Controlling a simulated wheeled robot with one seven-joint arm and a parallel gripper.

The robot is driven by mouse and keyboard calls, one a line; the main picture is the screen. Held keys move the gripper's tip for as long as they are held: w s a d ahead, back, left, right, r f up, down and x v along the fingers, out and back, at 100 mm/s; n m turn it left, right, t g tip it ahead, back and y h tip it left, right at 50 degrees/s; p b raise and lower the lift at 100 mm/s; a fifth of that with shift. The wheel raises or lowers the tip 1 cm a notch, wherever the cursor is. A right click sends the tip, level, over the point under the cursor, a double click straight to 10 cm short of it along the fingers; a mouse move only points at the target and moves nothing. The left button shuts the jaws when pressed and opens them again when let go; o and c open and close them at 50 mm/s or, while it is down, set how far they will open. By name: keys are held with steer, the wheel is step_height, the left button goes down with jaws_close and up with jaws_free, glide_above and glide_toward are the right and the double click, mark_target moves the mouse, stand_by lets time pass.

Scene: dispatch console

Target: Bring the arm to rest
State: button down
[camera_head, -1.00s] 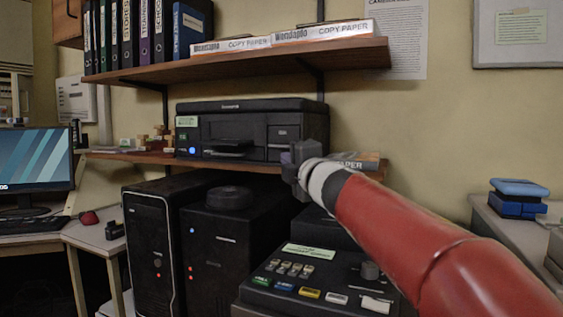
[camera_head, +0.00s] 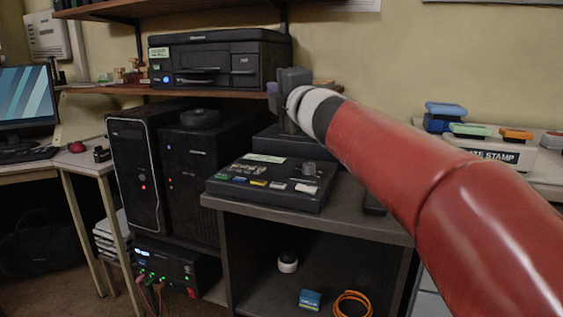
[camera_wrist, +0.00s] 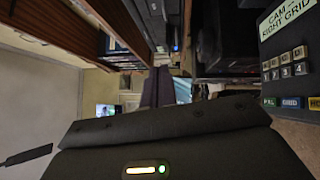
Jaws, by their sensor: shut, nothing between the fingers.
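My arm (camera_head: 400,160), red with a white and a black band near the wrist, reaches in from the lower right of the head view. My gripper (camera_head: 273,92) is at its far end, grey, shut and empty. In the picture it lies just right of the black printer (camera_head: 218,65) and above the back of the control panel (camera_head: 272,182). It touches nothing that I can make out. In the wrist view the dark gripper housing (camera_wrist: 180,140) fills the bottom, and the panel's keys and label (camera_wrist: 285,60) show at the right.
Black computer towers (camera_head: 138,170) stand left of the panel's grey desk (camera_head: 330,218). A wooden shelf (camera_head: 120,90) carries the printer. Stamps (camera_head: 446,112) sit on a right-hand counter. An orange cable coil (camera_head: 352,304) lies on the desk's lower shelf. Open floor shows at the lower left.

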steer(key=s+d+f+m+g+h, duration=0.1)
steer(key=s+d+f+m+h, duration=0.2)
steer(key=d+f+m, duration=0.2)
steer(key=s+d+f+m+g+h, duration=0.1)
steer(key=s+d+f+m+h, duration=0.3)
steer(key=d+m, duration=0.1)
steer(key=s+d+f+m+h, duration=0.3)
steer(key=s+d+f+m, duration=0.1)
steer(key=d+f+m, duration=0.1)
steer(key=shift+s+d+f+m+g, duration=0.2)
steer(key=shift+d+f+m+g, duration=0.1)
steer(key=shift+d+m+g, duration=0.15)
steer(key=s+f+m+g+y, duration=0.1)
steer(key=s+f+m+g, duration=0.7)
steer(key=s+f, duration=1.3)
steer(key=shift+d+f+m+g, duration=0.25)
steer(key=shift+m+g, duration=0.1)
steer(key=shift+m, duration=0.1)
